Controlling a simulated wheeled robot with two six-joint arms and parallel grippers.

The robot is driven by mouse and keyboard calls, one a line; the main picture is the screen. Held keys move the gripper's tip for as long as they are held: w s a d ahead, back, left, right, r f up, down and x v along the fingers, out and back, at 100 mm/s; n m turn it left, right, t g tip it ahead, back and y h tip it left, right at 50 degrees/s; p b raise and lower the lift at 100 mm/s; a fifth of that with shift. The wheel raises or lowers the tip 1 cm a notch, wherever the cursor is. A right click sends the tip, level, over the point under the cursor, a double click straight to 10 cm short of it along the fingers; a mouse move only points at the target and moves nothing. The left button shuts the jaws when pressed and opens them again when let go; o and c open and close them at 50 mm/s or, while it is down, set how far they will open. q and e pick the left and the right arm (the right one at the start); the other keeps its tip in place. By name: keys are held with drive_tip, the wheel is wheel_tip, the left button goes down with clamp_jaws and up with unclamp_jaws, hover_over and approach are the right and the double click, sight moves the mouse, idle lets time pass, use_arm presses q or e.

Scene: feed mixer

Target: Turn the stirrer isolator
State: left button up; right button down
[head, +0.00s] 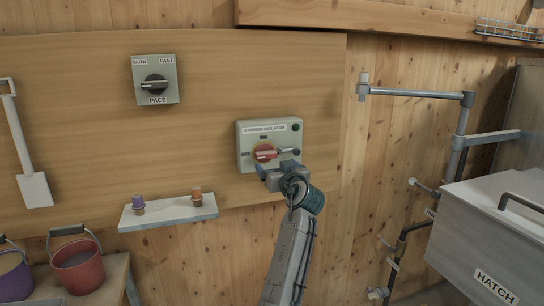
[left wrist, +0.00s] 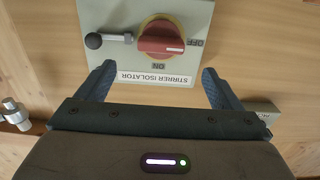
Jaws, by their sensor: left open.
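The stirrer isolator (head: 242,135) is a grey box on the wooden board, with a red rotary handle (head: 264,154) on a yellow disc. In the left wrist view the box (left wrist: 205,18) appears upside down. There the red handle (left wrist: 160,45) lies level, its white mark towards OFF; ON is a quarter turn away. A grey rod with a black ball (left wrist: 93,41) sits beside the disc, and also shows in the head view (head: 296,152). My left gripper (head: 277,169) is open and empty just below the handle, its fingers (left wrist: 155,72) spread wide and apart from it. My right gripper is not in view.
A PACE switch (head: 171,65) is up left. A small shelf (head: 168,215) holds a purple and an orange item. A red bucket (head: 77,265) stands at lower left. Pipes (head: 415,93) and a metal hatch tank (head: 470,230) are on the right.

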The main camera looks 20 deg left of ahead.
sight(268, 156)
use_arm(q)
drive_tip(key=p+x, duration=0.2)
drive_tip(key=x, duration=0.5)
drive_tip(key=shift+w+a+r+p, duration=0.1)
drive_tip(key=shift+a+r+p, duration=0.1)
drive_tip(key=shift+p, duration=0.2)
drive_tip(key=shift+w+a+f, duration=0.25)
drive_tip(key=shift+w+a, duration=0.15)
drive_tip(key=shift+w, duration=0.2)
drive_tip(key=c, duration=1)
